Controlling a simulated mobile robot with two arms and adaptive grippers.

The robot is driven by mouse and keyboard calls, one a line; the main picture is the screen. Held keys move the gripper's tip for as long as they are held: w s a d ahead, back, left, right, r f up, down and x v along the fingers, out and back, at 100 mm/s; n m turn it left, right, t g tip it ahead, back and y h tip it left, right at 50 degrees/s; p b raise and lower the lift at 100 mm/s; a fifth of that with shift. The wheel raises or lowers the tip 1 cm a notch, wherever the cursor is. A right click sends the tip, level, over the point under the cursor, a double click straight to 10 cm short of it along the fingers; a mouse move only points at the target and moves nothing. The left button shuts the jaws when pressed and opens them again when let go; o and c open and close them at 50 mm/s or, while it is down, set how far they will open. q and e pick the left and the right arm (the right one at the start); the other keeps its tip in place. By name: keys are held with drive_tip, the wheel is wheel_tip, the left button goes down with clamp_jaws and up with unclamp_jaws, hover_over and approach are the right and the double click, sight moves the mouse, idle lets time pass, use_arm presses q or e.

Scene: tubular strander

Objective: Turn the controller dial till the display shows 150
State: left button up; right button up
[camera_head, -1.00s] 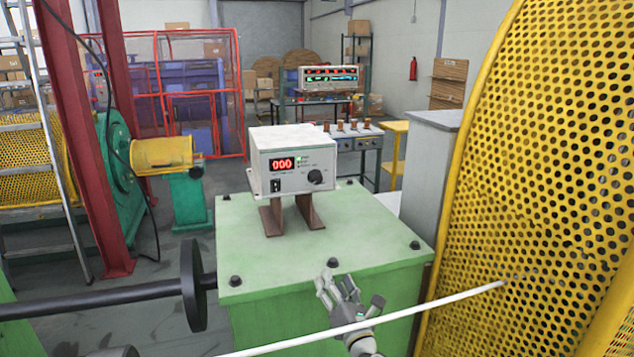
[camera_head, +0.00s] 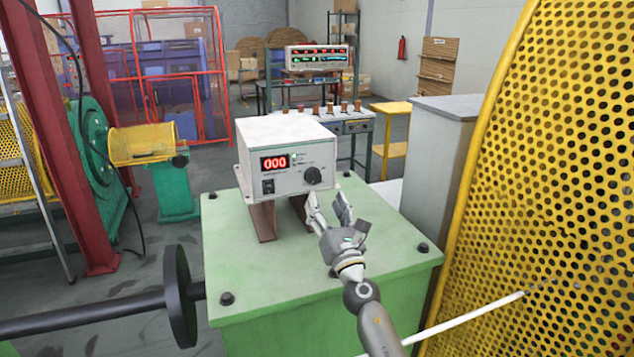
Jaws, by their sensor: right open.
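The controller (camera_head: 284,155) is a white box on brown metal feet on the green machine top. Its red display (camera_head: 275,163) reads 000. The black round dial (camera_head: 312,175) is at the right of its front face. My right gripper (camera_head: 328,206) is open and empty. Its fingers point up toward the controller, just below and to the right of the dial in the picture, and look apart from it. My left gripper is not in view.
A yellow perforated guard (camera_head: 530,170) rises close on the right, with a white rod (camera_head: 470,315) leading to it. A black shaft with a disc (camera_head: 180,297) is at the left. The green top (camera_head: 255,275) is mostly clear, with bolts at its corners.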

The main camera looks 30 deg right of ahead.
sight(315, 180)
drive_tip(key=x, duration=0.5)
drive_tip(key=shift+w+f, duration=0.2)
drive_tip(key=shift+f, duration=0.05)
drive_tip(key=shift+x, duration=0.95)
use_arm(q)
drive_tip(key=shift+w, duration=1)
use_arm(e)
drive_tip(key=shift+w, duration=0.15)
drive_tip(key=shift+c, duration=1)
drive_tip(key=shift+r, duration=0.1)
drive_tip(key=c, duration=0.8)
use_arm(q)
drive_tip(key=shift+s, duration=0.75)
